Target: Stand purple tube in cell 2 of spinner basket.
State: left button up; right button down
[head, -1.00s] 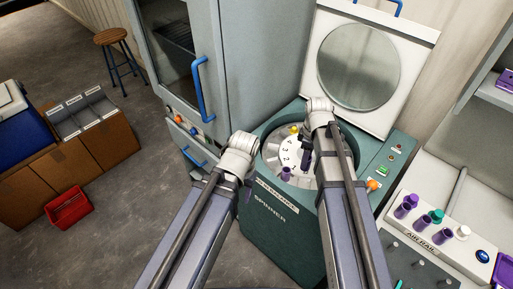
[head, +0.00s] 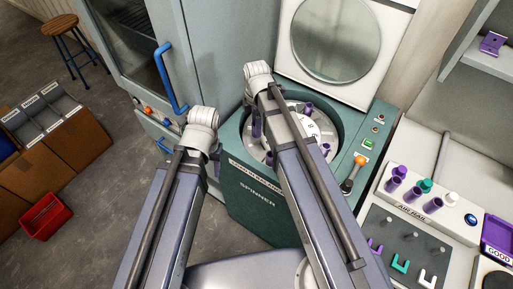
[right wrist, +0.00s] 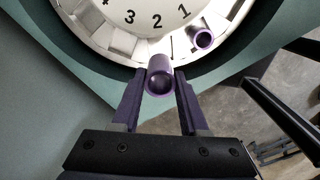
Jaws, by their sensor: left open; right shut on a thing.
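The spinner basket (head: 318,128) is a white numbered ring in the open teal spinner (head: 255,180). My right gripper (head: 256,125) is over the basket's left side. In the right wrist view, the right gripper (right wrist: 158,88) is shut on a purple tube (right wrist: 159,72), seen nearly end-on. The held tube is at the basket's outer ring, in line with numeral 2; how deep it sits I cannot tell. Another purple tube (right wrist: 203,38) stands in the neighbouring cell near numeral 1. My left gripper (head: 217,165) is open and empty, in front of the spinner's left side.
The spinner lid (head: 335,40) is raised behind. More purple tubes stand in the basket (head: 308,107) (head: 325,149). The air rail (head: 425,207) at right holds purple, teal and white-capped tubes. A cabinet (head: 180,60) is close on the left. A red bin (head: 45,220) is on the floor.

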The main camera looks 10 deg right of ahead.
jog(key=shift+f+b, duration=4.9)
jog(key=shift+f, duration=0.2)
jog(key=shift+r, duration=0.15)
jog(key=shift+c, duration=2.2)
grip_release()
notch_tip(320, 180, up, 12)
jog(key=p, duration=1.2)
jog(key=s+a+m, duration=0.2)
jog(key=s+m, duration=0.5)
jog(key=s+a+m+h, duration=0.1)
jog(key=s+a+m, duration=0.2)
jog(key=s+m, duration=0.5)
jog(key=shift+a, duration=0.3)
